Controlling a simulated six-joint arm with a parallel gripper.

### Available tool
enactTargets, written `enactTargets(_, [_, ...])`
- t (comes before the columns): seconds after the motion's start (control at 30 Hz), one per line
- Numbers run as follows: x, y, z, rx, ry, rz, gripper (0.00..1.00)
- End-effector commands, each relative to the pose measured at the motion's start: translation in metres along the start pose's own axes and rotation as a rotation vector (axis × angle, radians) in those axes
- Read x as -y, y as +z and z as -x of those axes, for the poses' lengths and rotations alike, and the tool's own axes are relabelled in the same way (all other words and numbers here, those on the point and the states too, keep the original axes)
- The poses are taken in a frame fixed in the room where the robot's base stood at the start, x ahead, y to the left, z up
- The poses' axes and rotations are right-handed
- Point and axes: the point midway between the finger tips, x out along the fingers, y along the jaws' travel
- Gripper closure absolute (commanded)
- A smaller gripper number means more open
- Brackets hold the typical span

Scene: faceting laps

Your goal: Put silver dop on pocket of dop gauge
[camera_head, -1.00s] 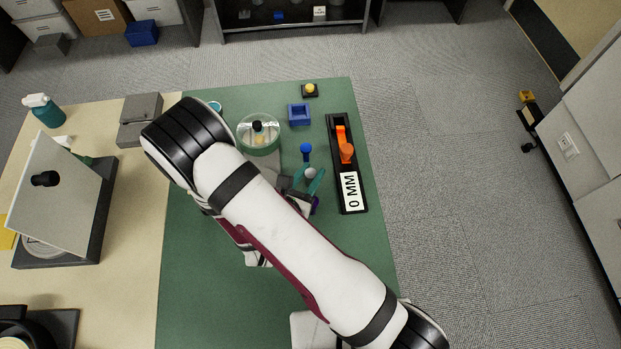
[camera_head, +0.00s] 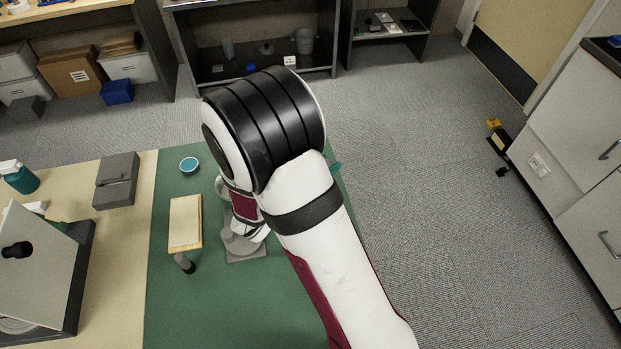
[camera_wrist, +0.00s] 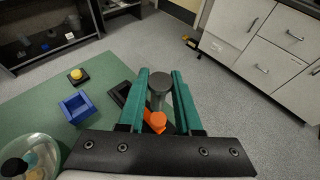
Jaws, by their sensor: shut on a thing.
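In the wrist view, my gripper (camera_wrist: 160,76) has its two teal fingers closed on the silver dop (camera_wrist: 159,84), whose round grey end shows between the fingertips. The dop is held above the dop gauge. The gauge's black body (camera_wrist: 119,94) and an orange part (camera_wrist: 156,122) show behind and below the fingers. The pocket is hidden or cannot be made out. In the head view, my arm covers the gauge and the dop; only a small teal piece of my gripper shows at the arm's right edge.
A blue square tray (camera_wrist: 77,107), a black pad with a yellow knob (camera_wrist: 77,76) and a clear round dish (camera_wrist: 32,158) lie left of the fingers.

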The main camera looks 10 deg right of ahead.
Motion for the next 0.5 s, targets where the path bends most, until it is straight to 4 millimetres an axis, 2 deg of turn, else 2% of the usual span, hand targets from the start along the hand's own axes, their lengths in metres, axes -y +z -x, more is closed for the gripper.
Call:
enactTargets(0.03, [0.009,0.011,-0.020,0.001,-0.053,-0.026,1.00])
enactTargets(0.1, [0.021,0.026,-0.045,0.001,-0.118,-0.053,1.00])
enactTargets(0.2, [0.037,0.041,-0.070,0.002,-0.184,-0.078,1.00])
enactTargets(0.3, [0.042,0.047,-0.083,0.002,-0.212,-0.089,1.00])
enactTargets(0.37, [0.034,0.042,-0.085,0.001,-0.217,-0.090,1.00])
enactTargets(0.5, [-0.009,0.014,-0.087,0.001,-0.215,-0.089,1.00])
